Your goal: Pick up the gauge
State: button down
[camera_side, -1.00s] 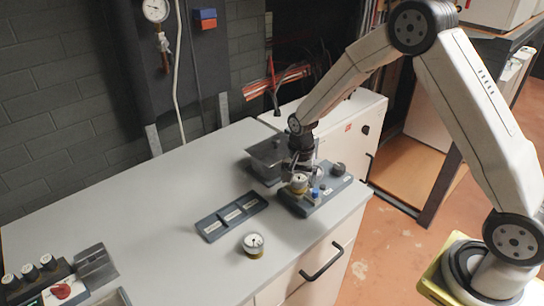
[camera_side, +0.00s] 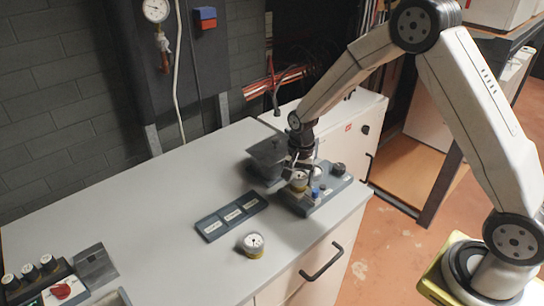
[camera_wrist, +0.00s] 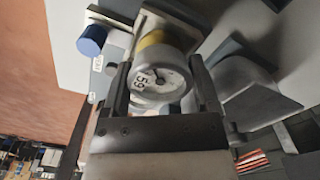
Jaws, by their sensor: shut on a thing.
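A second, similar gauge (camera_side: 253,245) stands on the bare worktop near the front edge, apart from my gripper.
A blue cap (camera_wrist: 92,40) and dark knobs stand on the block beside the gauge. A grey metal bin (camera_side: 268,160) is just behind it. A dark labelled tray (camera_side: 232,217) lies to the left. The left worktop (camera_side: 150,215) is mostly clear.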

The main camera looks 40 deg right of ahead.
jog(key=shift+r, duration=0.45)
jog(key=s+r, duration=1.1)
jog(key=s, duration=0.3)
jog(key=shift+a+r, duration=0.2)
jog(key=shift+a, duration=0.1)
